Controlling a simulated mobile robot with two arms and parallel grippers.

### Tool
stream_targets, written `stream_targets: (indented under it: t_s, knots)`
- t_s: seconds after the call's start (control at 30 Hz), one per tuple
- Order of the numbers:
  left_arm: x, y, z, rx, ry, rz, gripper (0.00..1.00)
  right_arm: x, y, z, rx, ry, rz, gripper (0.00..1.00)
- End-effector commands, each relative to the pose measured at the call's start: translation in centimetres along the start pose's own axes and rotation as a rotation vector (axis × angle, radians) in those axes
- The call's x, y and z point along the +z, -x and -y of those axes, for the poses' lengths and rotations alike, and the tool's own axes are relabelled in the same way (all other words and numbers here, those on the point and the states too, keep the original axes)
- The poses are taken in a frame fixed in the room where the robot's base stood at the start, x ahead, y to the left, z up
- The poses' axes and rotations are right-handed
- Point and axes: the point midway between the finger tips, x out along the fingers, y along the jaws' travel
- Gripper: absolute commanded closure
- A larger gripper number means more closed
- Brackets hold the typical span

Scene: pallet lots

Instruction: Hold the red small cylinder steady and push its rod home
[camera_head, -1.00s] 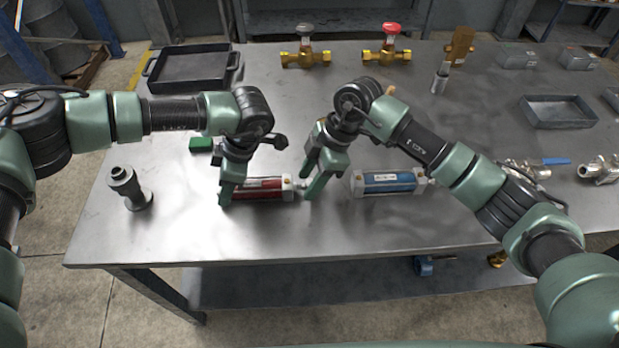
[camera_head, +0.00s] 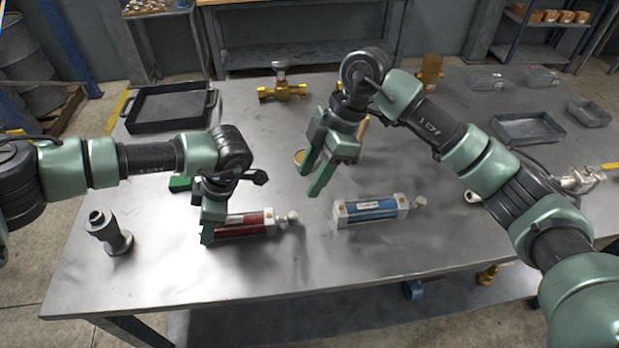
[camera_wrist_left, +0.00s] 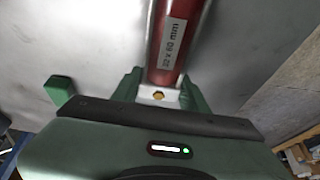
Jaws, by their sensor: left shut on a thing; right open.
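The red small cylinder (camera_head: 245,223) lies on the metal table with its rod end (camera_head: 289,217) pointing right. A short gap shows between the body and the rod's light knob. My left gripper (camera_head: 210,230) is shut on the cylinder's left end. In the left wrist view the red body (camera_wrist_left: 180,30) carries a size label, and its pale end cap (camera_wrist_left: 162,97) sits between the fingers of my left gripper (camera_wrist_left: 158,92). My right gripper (camera_head: 312,180) is open and empty, above the table, up and right of the rod end and apart from it.
A blue cylinder (camera_head: 370,210) lies just right of the red one. A grey fitting (camera_head: 110,233) stands at the left, and a green block (camera_head: 180,184) lies behind my left gripper. A black tray (camera_head: 170,107) and brass valve (camera_head: 282,92) are further back. The front strip is clear.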

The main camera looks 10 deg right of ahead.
Motion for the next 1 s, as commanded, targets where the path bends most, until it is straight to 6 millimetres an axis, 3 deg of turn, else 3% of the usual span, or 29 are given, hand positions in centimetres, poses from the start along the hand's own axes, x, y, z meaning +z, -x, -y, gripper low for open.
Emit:
stream_targets:
  t_s: [0.17, 0.2, 0.27, 0.3, 0.67, 0.77, 1.0]
  knots:
    - [0.0, 0.1, -0.1, 0.001, 0.001, 0.001, 1.00, 0.0, 0.0, 0.0, 0.000, 0.000, 0.000, 0.55]
    - [0.0, 0.1, -0.1, 0.001, 0.001, 0.001, 0.51, 0.0, 0.0, 0.0, 0.000, 0.000, 0.000, 0.55]
    - [0.0, 0.1, -0.1, 0.001, 0.001, 0.001, 0.34, 0.0, 0.0, 0.0, 0.000, 0.000, 0.000, 0.55]
    - [0.0, 0.1, 0.0, 0.001, 0.001, 0.000, 0.31, 0.0, 0.0, 0.0, 0.000, 0.000, 0.000, 0.55]
    - [0.0, 0.4, 0.0, 0.001, 0.000, 0.001, 0.31, 0.0, 0.0, 0.0, 0.000, 0.000, 0.000, 0.55]
    - [0.0, 1.5, -0.1, 0.003, -0.001, 0.002, 0.31, 0.0, 0.0, 0.0, 0.000, 0.000, 0.000, 0.55]
    - [0.0, 6.5, -0.1, 0.004, 0.000, 0.002, 0.31, 0.0, -0.1, 0.0, 0.000, 0.000, 0.000, 0.55]
